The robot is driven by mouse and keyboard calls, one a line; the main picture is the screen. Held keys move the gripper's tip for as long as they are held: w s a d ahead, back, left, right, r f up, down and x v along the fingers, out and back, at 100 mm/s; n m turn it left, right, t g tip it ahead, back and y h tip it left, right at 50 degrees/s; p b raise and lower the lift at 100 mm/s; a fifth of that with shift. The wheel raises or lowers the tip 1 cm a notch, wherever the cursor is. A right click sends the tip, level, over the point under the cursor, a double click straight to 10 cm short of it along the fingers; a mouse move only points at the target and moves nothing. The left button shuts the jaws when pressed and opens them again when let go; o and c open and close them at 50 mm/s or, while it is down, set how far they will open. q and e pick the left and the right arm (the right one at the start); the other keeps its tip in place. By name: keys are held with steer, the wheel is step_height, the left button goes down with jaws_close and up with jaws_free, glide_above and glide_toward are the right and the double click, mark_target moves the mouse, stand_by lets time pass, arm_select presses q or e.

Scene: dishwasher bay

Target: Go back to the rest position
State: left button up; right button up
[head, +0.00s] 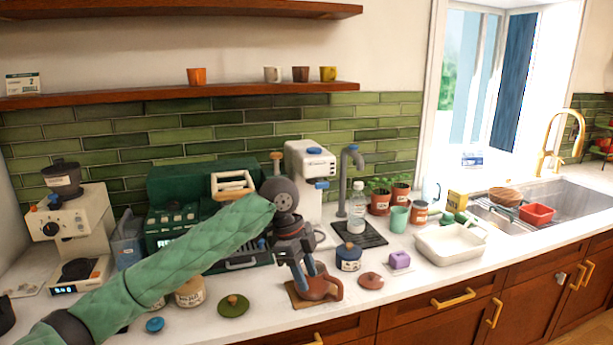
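My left arm comes in from the lower left, and its gripper (306,276) points down over the counter. Its two dark fingers look spread apart, right at a brown vessel (331,286) on a small wooden board (296,298). The fingers partly hide the vessel, and I cannot tell whether they touch it. My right gripper is not in view.
A blue-lidded jar (348,258), a terracotta lid (371,281), a purple block (400,260) and a white dish (450,244) stand to the right. A green lid (233,305) lies left. Coffee machines line the back. A shelf (130,97) hangs above.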

arm_select(q)
steer(key=s+f+n+t+h, duration=0.1)
steer(key=s+f+n+t, duration=0.1)
steer(key=s+f+n, duration=0.65)
steer(key=s+f+n+t+h, duration=0.15)
steer(key=s+f, duration=0.35)
steer(key=f, duration=0.8)
steer(key=s+a+f+n+y, duration=0.2)
steer(key=s+a+f+n, duration=0.2)
steer(key=s+a, duration=0.35)
steer(key=s+a+f+n+t+y, duration=0.1)
steer(key=s+a+f+n+y, duration=0.2)
steer(key=s+a, duration=0.45)
steer(key=s+a+f+n+y, duration=0.1)
steer(key=s+a+f+n, duration=0.4)
steer(key=s, duration=0.3)
steer(key=s+d+f+g, duration=0.1)
steer(key=s+f, duration=0.1)
steer(key=f, duration=1.5)
steer(key=s+d+f+m+g, duration=0.1)
steer(key=s+f, duration=0.1)
steer(key=f, duration=1.6)
steer(key=shift+d+f+h, duration=0.3)
steer(key=shift+d+h, duration=0.05)
steer(key=shift+d, duration=0.05)
